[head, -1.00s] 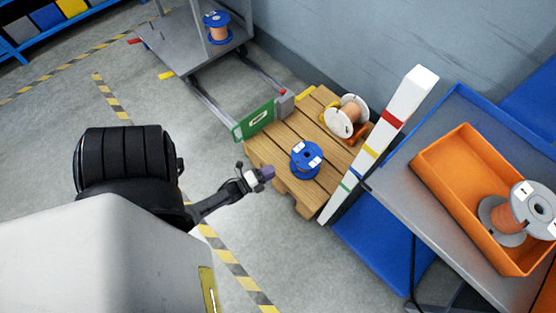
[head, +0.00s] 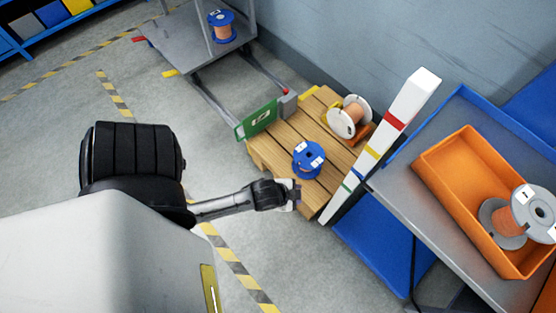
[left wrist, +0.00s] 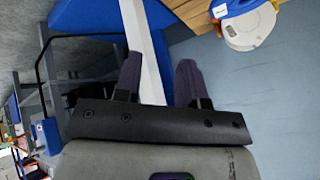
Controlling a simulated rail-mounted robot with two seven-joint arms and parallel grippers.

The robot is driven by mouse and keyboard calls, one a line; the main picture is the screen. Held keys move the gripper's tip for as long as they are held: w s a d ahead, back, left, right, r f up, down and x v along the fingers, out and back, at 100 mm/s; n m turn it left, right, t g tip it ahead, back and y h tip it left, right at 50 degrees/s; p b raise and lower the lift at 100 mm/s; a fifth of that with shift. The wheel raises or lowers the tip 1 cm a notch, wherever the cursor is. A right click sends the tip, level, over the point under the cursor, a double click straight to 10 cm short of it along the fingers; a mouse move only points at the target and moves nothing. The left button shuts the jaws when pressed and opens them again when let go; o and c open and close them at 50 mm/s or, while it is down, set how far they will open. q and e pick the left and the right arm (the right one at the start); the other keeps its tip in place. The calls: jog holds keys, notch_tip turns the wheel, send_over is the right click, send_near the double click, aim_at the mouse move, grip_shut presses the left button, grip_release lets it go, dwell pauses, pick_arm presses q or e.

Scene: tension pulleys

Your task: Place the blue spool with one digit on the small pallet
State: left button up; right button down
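A blue spool (head: 308,160) with white labels lies on the small wooden pallet (head: 264,155); its digits are too small to read. Another blue spool with copper-coloured winding (head: 222,27) stands on the grey cart at the top. A white spool (head: 349,117) is also on the pallet. My left gripper (head: 296,196) is at the pallet's near edge, just below the blue spool in the picture. In the left wrist view its two dark fingers (left wrist: 158,82) are apart with nothing held between them. A blue-rimmed spool (left wrist: 245,18) shows at that view's top right. My right gripper is out of view.
A white post with coloured bands (head: 382,135) stands along the pallet's right side. A green sign (head: 256,119) stands at its left. An orange bin (head: 458,165) with a grey spool (head: 515,218) is on the right table. Floor left of the pallet is clear.

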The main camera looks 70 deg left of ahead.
pick_arm(q)
jog(key=s+d+r+n+g+h, duration=0.1)
jog(key=s+d+r+n+g, duration=0.1)
jog(key=s+d+r, duration=0.4)
jog(key=shift+s+d+r+g+h, duration=0.3)
jog(key=shift+s+r+g, duration=0.5)
jog(key=shift+s+g, duration=0.1)
jog(key=shift+r, duration=0.1)
notch_tip(320, 180, up, 67)
jog(key=p, duration=6.7)
jog(key=shift+w+r, duration=0.1)
